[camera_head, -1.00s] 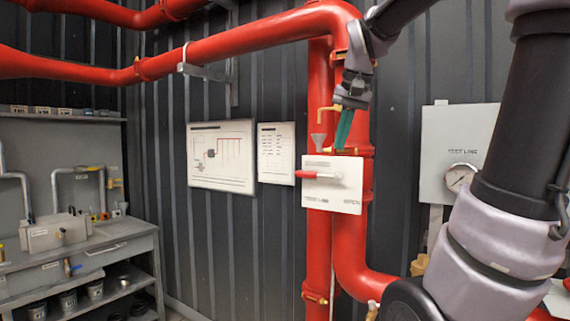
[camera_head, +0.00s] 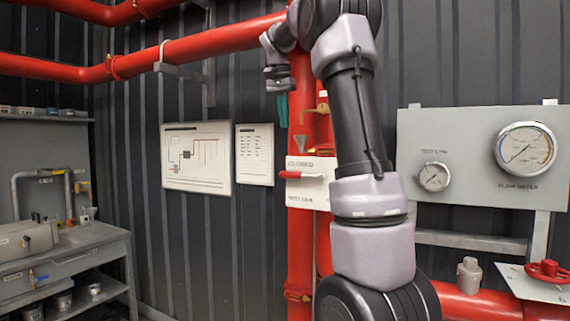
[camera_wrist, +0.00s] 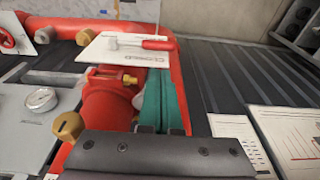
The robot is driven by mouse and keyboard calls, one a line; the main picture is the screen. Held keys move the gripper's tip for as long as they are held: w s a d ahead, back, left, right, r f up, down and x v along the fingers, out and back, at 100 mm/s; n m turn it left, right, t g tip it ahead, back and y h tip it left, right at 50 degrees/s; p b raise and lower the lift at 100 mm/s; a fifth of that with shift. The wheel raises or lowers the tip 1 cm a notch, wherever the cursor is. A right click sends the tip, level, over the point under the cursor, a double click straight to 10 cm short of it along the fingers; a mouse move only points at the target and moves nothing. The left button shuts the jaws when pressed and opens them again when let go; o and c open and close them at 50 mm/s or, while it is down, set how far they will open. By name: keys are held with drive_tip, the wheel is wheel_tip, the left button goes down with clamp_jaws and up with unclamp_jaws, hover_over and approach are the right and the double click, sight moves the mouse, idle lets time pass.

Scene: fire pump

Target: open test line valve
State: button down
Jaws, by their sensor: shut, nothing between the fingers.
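The test line valve has a red lever (camera_head: 302,175) on a white plate (camera_head: 305,198), in front of vertical red pipes. The lever lies level, pointing left, just under the word CLOSED. My arm hides the right part of the plate. My gripper (camera_head: 283,110), with teal fingers, is above and a little left of the lever, apart from it. In the wrist view, the fingers (camera_wrist: 157,102) are together and empty, pointing toward the plate (camera_wrist: 112,52). The red lever (camera_wrist: 160,45) lies beyond their tips.
A red pipe (camera_wrist: 110,112) with brass fittings runs close beside the fingers. A small funnel (camera_head: 275,143) stands just above the plate. A grey gauge panel (camera_head: 465,150) is on the right, wall charts (camera_head: 196,157) are left, and a grey bench (camera_head: 75,262) is far left.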

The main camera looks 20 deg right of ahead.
sight(288, 173)
drive_tip(key=shift+f, duration=0.15)
drive_tip(key=f, duration=0.4)
drive_tip(key=w+d+f, duration=0.1)
drive_tip(key=f, duration=0.4)
drive_tip(key=d+f, duration=0.1)
drive_tip(key=f, duration=0.3)
drive_tip(key=shift+w+d+f, duration=0.1)
drive_tip(key=shift+w+f, duration=0.15)
drive_tip(key=shift+w, duration=0.05)
drive_tip(key=shift+f, duration=0.1)
